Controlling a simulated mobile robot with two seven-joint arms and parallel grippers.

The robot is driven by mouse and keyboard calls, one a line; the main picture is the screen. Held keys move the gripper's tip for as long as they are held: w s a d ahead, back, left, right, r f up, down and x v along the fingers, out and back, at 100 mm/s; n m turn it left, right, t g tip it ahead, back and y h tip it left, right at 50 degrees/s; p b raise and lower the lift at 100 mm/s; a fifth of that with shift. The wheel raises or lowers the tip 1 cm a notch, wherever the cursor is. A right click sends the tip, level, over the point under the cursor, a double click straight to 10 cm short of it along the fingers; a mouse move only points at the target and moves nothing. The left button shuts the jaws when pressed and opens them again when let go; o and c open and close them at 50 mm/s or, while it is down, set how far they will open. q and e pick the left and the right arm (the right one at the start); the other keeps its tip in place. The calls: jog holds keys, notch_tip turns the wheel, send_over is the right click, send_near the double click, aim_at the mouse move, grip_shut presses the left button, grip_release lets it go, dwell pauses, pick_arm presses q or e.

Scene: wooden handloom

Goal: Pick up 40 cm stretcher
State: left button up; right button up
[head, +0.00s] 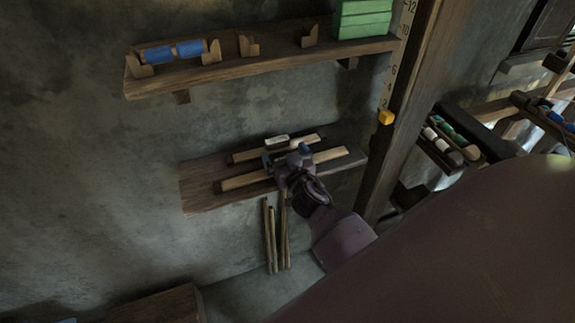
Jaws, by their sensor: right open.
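Two pale wooden bars with dark ends, which look like stretchers, lie on the lower wall shelf (198,186). The rear bar (305,141) is shorter and the front bar (243,181) is longer. I cannot read which is the 40 cm one. A small white block or tag (277,141) shows by the rear bar. My right gripper (285,156) is open over the bars, with its blue-tipped fingers apart. It hides the middle of the front bar, and I cannot tell whether it touches either bar. My left gripper is not in view.
Thin sticks (268,238) hang below the lower shelf. A wooden post (395,115) with a scale stands to the right. The wall left of the lower shelf is bare.

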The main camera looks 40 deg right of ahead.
jog(key=c, duration=1)
